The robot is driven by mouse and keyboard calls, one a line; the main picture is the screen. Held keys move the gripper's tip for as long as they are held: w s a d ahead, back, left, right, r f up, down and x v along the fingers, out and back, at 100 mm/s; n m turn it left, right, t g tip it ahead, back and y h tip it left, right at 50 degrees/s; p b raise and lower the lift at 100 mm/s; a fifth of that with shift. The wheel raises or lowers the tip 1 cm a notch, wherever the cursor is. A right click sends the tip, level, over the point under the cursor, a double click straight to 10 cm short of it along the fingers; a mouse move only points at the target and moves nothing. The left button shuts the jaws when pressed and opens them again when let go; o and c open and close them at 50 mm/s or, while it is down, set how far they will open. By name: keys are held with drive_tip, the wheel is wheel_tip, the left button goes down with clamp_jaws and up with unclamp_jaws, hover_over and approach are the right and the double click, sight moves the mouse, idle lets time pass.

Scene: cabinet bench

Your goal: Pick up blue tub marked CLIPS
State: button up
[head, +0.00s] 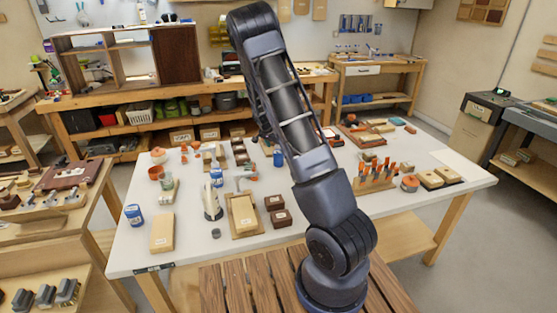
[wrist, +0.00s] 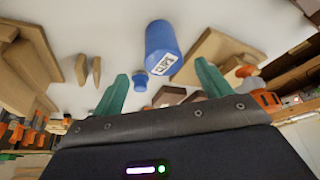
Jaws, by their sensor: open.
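The blue tub marked CLIPS (wrist: 160,42) shows in the wrist view, with a white label on its side. It lies ahead of my gripper (wrist: 162,86), whose two green fingers are spread apart with nothing between their tips. The tub is beyond the fingertips and not touched. In the head view, several blue tubs stand on the white table: one by my arm (head: 278,158), one near the middle (head: 217,177) and one at the left edge (head: 134,215). Their labels are too small to read there. My gripper is hidden behind my arm in the head view.
In the wrist view, a wooden block (wrist: 212,52) is right of the tub, and a small blue item (wrist: 140,81) is closer to the fingers. A rack of orange-handled tools (head: 375,181) stands right of my arm.

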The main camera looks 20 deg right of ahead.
sight(277, 152)
drive_tip(key=shift+x, duration=3.95)
drive_tip(key=shift+w+a, duration=0.1)
drive_tip(key=shift+w, duration=0.1)
drive_tip(key=c, duration=1.1)
drive_tip(key=shift+r, duration=0.1)
